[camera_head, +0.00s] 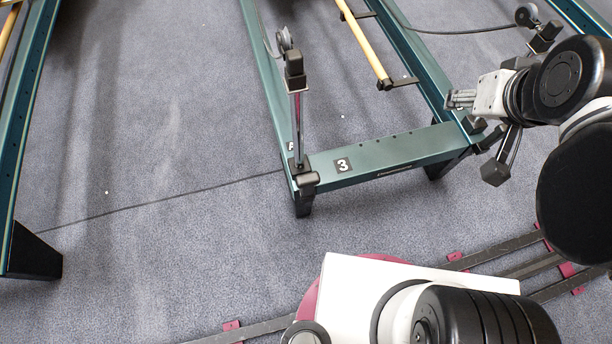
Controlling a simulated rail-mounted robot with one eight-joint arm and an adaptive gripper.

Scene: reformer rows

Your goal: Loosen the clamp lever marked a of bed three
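Bed three is the green frame with the black "3" plate (343,165) on its front end beam (395,152). A small mark that looks like "A" (291,146) sits at its left front corner. The black clamp lever (308,181) is at that corner, at the foot of an upright pulley post (297,110). My gripper (486,149) is at the right front corner, well away from this lever.
A second pulley post (541,38) rises at bed three's right side, close to my arm. A wooden bar (364,45) lies between the rails. Another green frame (25,110) stands at the left. The carpet (170,170) between the beds is clear.

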